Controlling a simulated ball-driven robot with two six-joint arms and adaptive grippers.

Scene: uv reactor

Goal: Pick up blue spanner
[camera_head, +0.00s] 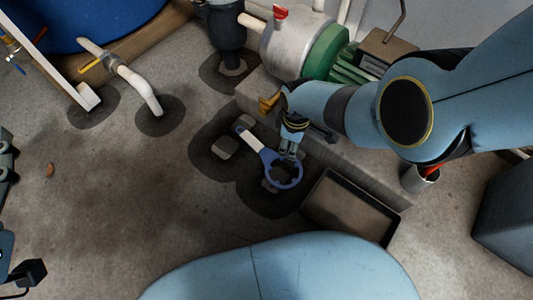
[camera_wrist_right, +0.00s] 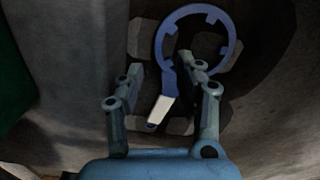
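The blue spanner (camera_head: 267,157) has a ring-shaped notched head and a pale handle end. In the head view it lies near the middle, over dark wet patches and pale blocks. My right gripper (camera_head: 290,150) is above the spanner's ring end. In the right wrist view the right gripper (camera_wrist_right: 168,74) is open, its two fingers well apart. The spanner (camera_wrist_right: 169,80) shows between and beyond the fingers, handle toward me; I see no grip on it. My left gripper (camera_head: 6,160) shows only partly at the left edge, and its opening is cut off.
A dark-rimmed tray (camera_head: 350,207) lies right of the spanner, beside a raised concrete ledge (camera_head: 375,178). A pump with a green motor (camera_head: 328,50) stands behind. A white pipe (camera_head: 140,85) and blue tank (camera_head: 75,20) are at upper left. Floor at left is mostly clear.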

